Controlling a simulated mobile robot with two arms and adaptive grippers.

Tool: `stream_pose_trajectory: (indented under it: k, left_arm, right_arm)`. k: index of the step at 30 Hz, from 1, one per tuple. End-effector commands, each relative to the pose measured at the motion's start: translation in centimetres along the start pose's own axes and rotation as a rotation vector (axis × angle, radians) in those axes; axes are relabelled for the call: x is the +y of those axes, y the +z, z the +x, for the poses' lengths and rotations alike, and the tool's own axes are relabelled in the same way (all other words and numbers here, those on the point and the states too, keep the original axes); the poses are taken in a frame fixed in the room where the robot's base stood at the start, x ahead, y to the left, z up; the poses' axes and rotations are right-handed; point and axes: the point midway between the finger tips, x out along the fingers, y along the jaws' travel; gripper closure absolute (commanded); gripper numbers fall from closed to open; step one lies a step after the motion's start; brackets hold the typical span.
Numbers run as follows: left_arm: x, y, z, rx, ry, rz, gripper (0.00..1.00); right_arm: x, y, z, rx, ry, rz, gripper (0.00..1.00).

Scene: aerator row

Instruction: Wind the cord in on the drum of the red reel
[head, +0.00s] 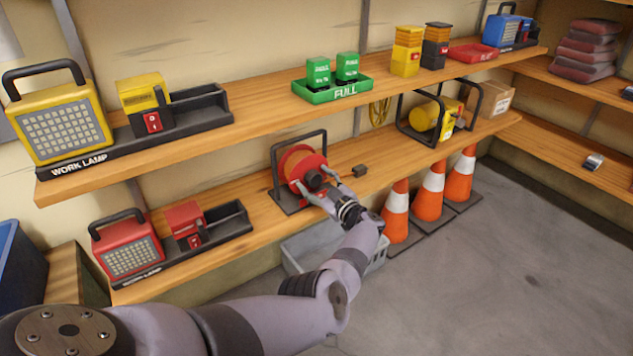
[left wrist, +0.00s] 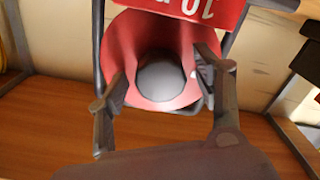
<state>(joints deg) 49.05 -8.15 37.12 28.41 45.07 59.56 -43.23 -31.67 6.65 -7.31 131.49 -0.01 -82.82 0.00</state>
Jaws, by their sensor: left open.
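The red reel (head: 300,169) stands in a black frame on the lower wooden shelf, with an orange-brown winding on its drum. Its red side disc (left wrist: 125,50) fills the middle of the left wrist view, with a dark round knob (left wrist: 160,80) at its centre. My left gripper (head: 318,186) is open at the front of the reel. Its two fingers stand on either side of the knob, apart from it as far as I can tell. My right gripper is not in view.
A yellow reel (head: 425,116) in a black frame stands further right on the same shelf. A red work lamp (head: 128,247) stands at the left. Orange cones (head: 430,195) and a grey crate (head: 375,262) are on the floor below. The upper shelf (head: 270,115) runs above the reel.

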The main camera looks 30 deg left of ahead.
Motion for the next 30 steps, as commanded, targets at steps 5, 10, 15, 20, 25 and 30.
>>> stream_pose_trajectory:
  k: [5,10,15,20,25,30]
  left_arm:
    - [0.0,-0.1,0.0,0.001,-0.001,0.0,0.39]
    - [0.3,-0.7,0.0,0.001,-0.002,-0.003,0.39]
    - [1.0,-2.2,-0.1,0.001,-0.001,-0.004,0.39]
    - [2.2,-4.6,-0.1,0.001,-0.001,-0.006,0.39]
    - [3.3,-7.0,-0.1,0.001,-0.001,-0.004,0.39]
    - [4.2,-8.6,0.0,0.001,-0.001,-0.002,0.39]
  right_arm:
    - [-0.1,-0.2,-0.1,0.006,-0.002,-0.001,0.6]
    - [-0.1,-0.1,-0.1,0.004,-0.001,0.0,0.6]
    - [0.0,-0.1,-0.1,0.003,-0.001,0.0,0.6]
    - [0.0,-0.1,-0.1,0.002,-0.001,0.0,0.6]
    - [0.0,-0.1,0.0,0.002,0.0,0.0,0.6]
    - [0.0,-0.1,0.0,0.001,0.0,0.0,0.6]
